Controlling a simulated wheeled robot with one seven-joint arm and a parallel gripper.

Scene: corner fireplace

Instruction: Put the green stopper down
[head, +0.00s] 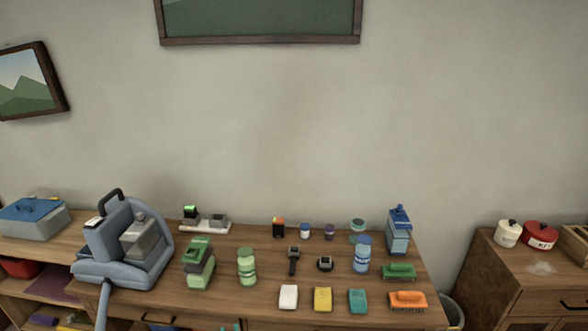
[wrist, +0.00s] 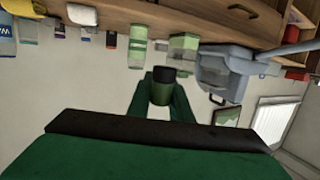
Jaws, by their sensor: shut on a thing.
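My gripper (wrist: 162,96) shows in the wrist view as two green fingers, shut on the green stopper (wrist: 161,92). The stopper is a short green cylinder with a dark end, held between the fingertips. In the wrist view, which is upside down, the stopper shows against the wall, apart from the wooden tabletop (wrist: 185,22). In the head view neither the stopper nor my gripper can be clearly made out. A small green bit at the bottom edge there is too cut off to tell. The tabletop (head: 222,301) spans the lower part of the head view.
A blue-grey machine (head: 108,268) stands at the tabletop's left. Green bottles, small jars, a blue spray bottle (head: 399,232), sponges and brushes (head: 407,301) crowd the middle and right. Bare wood shows at the front, left of the white block (head: 288,297). A separate cabinet (head: 500,275) stands right.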

